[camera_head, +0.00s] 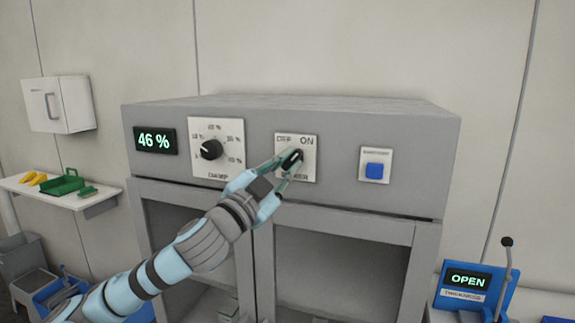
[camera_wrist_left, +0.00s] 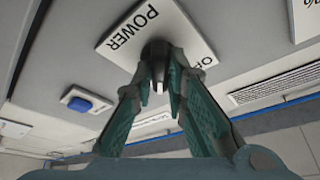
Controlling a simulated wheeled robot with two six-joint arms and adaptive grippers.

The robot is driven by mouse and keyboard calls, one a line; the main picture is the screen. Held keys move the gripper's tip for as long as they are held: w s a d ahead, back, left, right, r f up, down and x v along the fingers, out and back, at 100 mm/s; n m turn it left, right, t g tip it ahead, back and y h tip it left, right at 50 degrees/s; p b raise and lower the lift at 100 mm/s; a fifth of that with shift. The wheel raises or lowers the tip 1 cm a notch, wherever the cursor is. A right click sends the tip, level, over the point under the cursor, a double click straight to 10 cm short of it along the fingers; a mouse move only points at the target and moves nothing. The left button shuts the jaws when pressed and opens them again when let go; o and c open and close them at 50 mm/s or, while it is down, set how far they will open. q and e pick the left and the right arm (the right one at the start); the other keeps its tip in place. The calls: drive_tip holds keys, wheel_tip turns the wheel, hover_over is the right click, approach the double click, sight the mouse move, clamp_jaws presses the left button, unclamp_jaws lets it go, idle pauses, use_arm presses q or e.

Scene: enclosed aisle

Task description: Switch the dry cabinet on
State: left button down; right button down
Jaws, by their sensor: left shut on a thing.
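The grey dry cabinet (camera_head: 340,190) stands in front of me in the head view. On its top panel is a white power plate (camera_head: 309,170) marked OFF at left and ON at right. A black power knob (camera_head: 293,157) is on this plate. My left gripper (camera_head: 290,163) is at the plate with its fingers shut around the knob. The left wrist view also shows the knob (camera_wrist_left: 158,49) between the two fingers (camera_wrist_left: 160,78), on the plate marked POWER (camera_wrist_left: 127,33). The fingers partly hide the knob, and I cannot tell which way it points. My right gripper is not in view.
Left of the power plate are a 46 % display (camera_head: 154,140) and a damp dial (camera_head: 211,150). A blue button (camera_head: 374,170) is to the right. A shelf (camera_head: 62,195) with green and yellow items is at left. A blue unit reading OPEN (camera_head: 470,285) with a lever is at lower right.

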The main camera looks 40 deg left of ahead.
use_arm(q)
drive_tip(key=shift+m, duration=0.8)
drive_tip(key=c, duration=1.6)
unclamp_jaws()
wheel_tip(320, 180, up, 10)
drive_tip(key=shift+w, duration=0.1)
